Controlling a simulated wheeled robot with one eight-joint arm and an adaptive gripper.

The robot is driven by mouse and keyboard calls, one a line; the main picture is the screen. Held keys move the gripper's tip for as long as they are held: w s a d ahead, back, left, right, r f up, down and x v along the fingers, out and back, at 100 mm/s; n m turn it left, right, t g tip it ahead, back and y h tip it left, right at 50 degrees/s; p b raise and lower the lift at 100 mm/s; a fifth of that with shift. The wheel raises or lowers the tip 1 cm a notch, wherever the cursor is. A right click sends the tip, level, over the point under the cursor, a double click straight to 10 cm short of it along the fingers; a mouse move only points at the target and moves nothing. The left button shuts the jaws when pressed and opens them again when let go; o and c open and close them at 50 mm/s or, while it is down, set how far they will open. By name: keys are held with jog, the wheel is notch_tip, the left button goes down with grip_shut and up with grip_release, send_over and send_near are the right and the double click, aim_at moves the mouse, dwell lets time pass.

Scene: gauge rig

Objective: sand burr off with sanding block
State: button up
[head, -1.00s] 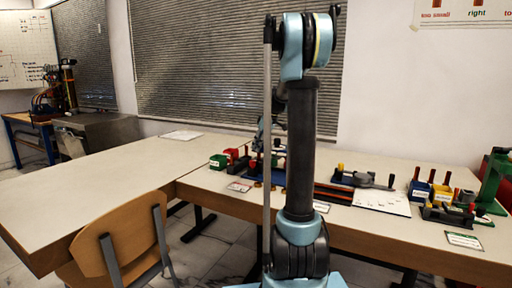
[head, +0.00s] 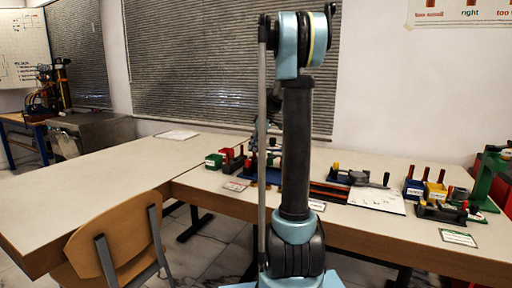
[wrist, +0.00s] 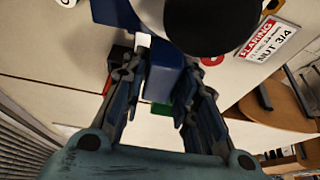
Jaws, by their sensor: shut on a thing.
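My gripper (wrist: 163,88) is shut on a blue block (wrist: 165,72) in the wrist view; I take it to be the sanding block, but cannot be sure. A large black rounded thing (wrist: 212,22) is close to the camera beyond the fingers and covers part of the block's far side. A small white piece (wrist: 143,40) shows by the left finger. In the head view my gripper is mostly hidden behind my arm, above the workbench (head: 225,196). No burr can be made out in either view.
A flaring nut 3/4 card (wrist: 268,38) lies on the bench. Red and green bins (head: 214,161), a clamp-like tool (head: 355,177), a white sheet (head: 376,200) and a rack of handled tools (head: 427,190) stand along it. A wooden chair (head: 115,240) is at the front left.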

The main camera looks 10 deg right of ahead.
jog(key=shift+w+a, duration=0.7)
jog(key=shift+a, duration=0.3)
jog(key=shift+d, duration=0.1)
jog(key=shift+s+d, duration=0.55)
jog(key=shift+d, duration=0.05)
jog(key=shift+d+v, duration=0.15)
jog(key=shift+v, duration=1.25)
jog(key=shift+d+v, duration=0.2)
jog(key=shift+v, duration=1.2)
jog(key=shift+s+f, duration=0.1)
jog(key=shift+s, duration=0.1)
